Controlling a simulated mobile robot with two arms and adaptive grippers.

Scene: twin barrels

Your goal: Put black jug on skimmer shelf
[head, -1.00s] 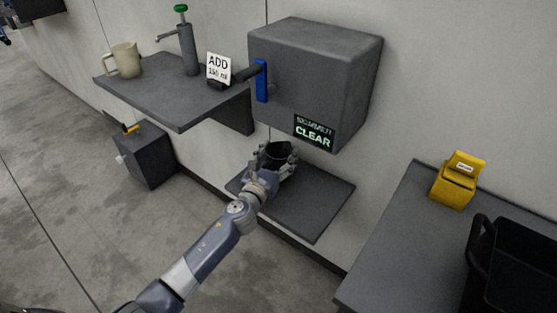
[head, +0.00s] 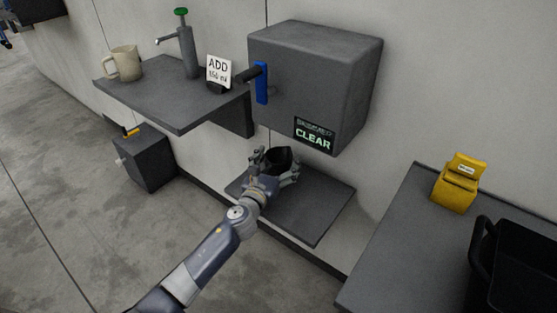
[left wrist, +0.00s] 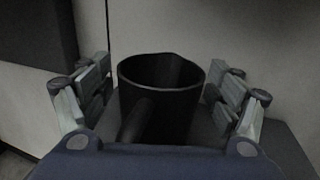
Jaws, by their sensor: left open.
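The black jug (head: 279,160) stands upright on the low grey shelf (head: 312,215) below the grey skimmer box (head: 315,85), whose display reads "CLEAR". My left gripper (head: 274,167) is open around the jug, with a finger on either side. In the left wrist view the jug (left wrist: 160,95) sits between the open fingers, its handle toward me, with a visible gap on both sides. The jug's base is hidden behind the gripper body. My right gripper is not in view.
A wall shelf (head: 165,100) at upper left holds a beige mug (head: 124,64), a pump tap (head: 187,50) and an "ADD" sign (head: 219,71). A blue lever (head: 261,83) is on the skimmer box. At right, a table (head: 395,240) bears a yellow holder (head: 456,183) and a black bin (head: 515,265).

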